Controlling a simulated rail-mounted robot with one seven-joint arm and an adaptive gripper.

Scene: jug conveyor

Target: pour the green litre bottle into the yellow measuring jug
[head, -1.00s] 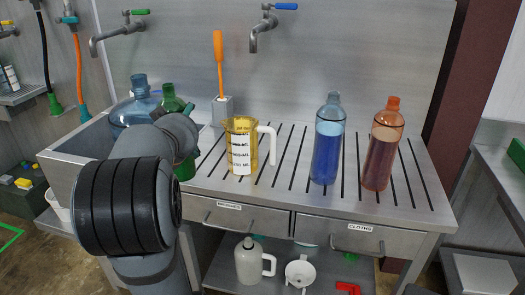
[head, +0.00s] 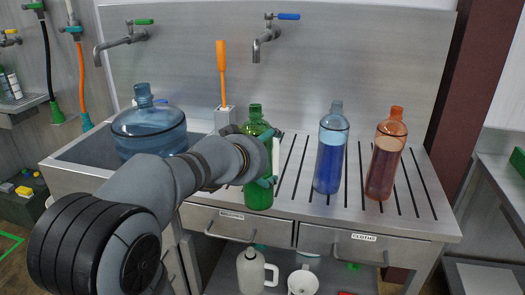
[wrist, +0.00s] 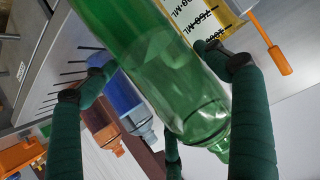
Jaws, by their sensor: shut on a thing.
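The green litre bottle (head: 258,196) stands about upright in the head view, its neck above my gripper (head: 271,158). My gripper is shut on its body. In the wrist view the green bottle (wrist: 150,50) lies between the dark green fingers (wrist: 158,82), its neck towards the lower right. The yellow measuring jug (wrist: 218,22) shows in the wrist view at the top right, with black millilitre marks, behind the bottle. In the head view the jug is almost wholly hidden behind the bottle and gripper. I cannot tell the gap between bottle and jug.
A blue bottle (head: 329,165) and an orange-red bottle (head: 382,165) stand to the right on the slotted drainboard (head: 420,190). A large blue water jug (head: 150,130) is at the sink, left. An orange-handled tool (head: 221,75) stands in a holder behind. Two taps overhang the back.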

